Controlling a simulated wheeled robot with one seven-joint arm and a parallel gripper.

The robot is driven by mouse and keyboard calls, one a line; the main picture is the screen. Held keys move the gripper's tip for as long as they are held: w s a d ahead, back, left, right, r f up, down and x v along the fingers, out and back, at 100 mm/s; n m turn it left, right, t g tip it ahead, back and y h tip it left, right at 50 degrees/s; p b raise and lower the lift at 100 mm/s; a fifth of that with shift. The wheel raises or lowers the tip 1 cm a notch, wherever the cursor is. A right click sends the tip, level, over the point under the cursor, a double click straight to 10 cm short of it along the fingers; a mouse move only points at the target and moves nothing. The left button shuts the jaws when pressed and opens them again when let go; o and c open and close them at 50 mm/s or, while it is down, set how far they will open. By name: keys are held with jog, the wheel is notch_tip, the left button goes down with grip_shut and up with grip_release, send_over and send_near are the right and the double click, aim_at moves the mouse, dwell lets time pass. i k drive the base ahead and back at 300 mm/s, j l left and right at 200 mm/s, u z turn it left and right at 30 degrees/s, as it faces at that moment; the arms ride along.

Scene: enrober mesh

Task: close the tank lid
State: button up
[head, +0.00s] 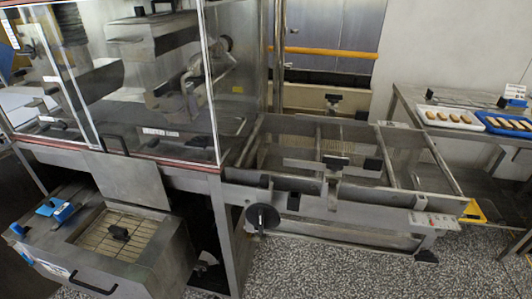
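The tank (165,268) is a grey metal box on the floor at the lower left of the head view, below the glazed machine. Its top opening shows a wire grid (92,243) with a small dark handle-like piece on it. A flat grey metal plate (128,180), which looks like the tank lid, stands raised at the back edge of the opening, tilted against the machine front. The opening is uncovered. A black bar handle (92,287) is on the tank's front. My gripper is not in view.
A glazed machine housing (150,100) rises behind the tank. A metal conveyor frame (330,185) with a black handwheel (262,217) extends to the right. A side table at far right holds a white tray (470,124) and a blue tray (490,127). Speckled floor is clear at lower right.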

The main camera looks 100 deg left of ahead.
aim_at(136, 181)
jog(key=u, duration=4.35)
